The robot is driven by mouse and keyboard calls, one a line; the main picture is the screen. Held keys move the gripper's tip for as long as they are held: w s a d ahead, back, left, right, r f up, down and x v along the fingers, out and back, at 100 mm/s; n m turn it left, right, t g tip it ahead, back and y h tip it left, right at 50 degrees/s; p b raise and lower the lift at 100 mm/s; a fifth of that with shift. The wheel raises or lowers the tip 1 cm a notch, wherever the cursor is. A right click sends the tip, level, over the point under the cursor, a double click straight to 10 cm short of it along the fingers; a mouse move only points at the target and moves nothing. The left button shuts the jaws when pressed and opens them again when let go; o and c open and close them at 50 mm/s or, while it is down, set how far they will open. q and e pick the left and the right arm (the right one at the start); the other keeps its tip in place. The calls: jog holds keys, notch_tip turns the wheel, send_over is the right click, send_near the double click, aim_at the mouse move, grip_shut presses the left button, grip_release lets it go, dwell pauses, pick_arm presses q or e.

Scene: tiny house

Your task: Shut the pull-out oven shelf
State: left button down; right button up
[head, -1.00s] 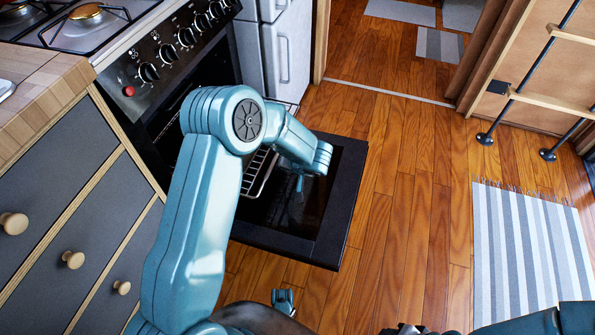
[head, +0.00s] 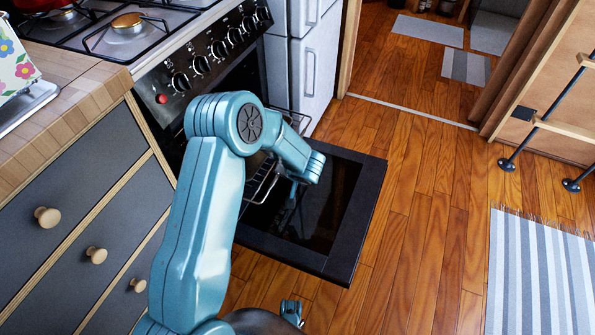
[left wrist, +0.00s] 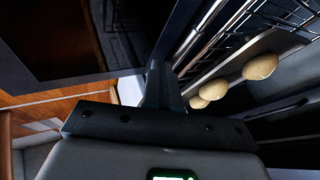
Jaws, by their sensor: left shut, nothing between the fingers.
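The pull-out oven shelf is a wire rack (head: 263,182) in the head view, sticking out of the oven over the lowered oven door (head: 330,215). My arm hides much of it. Its wires also show at the top of the left wrist view (left wrist: 238,32). My left gripper (head: 293,190) points down over the door, just right of the rack's visible part. In the left wrist view its fingers (left wrist: 155,82) are shut and empty. I cannot tell whether they touch the rack.
A white fridge (head: 305,65) stands beyond the oven. Wooden floor (head: 420,220) is clear right of the door, up to a striped rug (head: 540,270).

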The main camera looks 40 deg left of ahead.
pick_arm(q)
jog(key=s+a+p, duration=0.1)
jog(key=a+p, duration=0.2)
jog(key=a, duration=0.4)
jog(key=s+a+p, duration=0.2)
jog(key=a+p, duration=0.1)
jog(key=a, duration=0.4)
jog(key=s+a+p, duration=0.2)
jog(key=a+p, duration=0.1)
jog(key=a, duration=0.4)
jog(key=shift+s+r, duration=0.1)
jog(key=shift+s+a+p, duration=0.1)
jog(key=shift+a+p, duration=0.2)
jog(key=shift+a, duration=0.55)
jog(key=shift+s+a, duration=0.15)
jog(key=shift+a, duration=0.05)
jog(key=shift+d, duration=0.1)
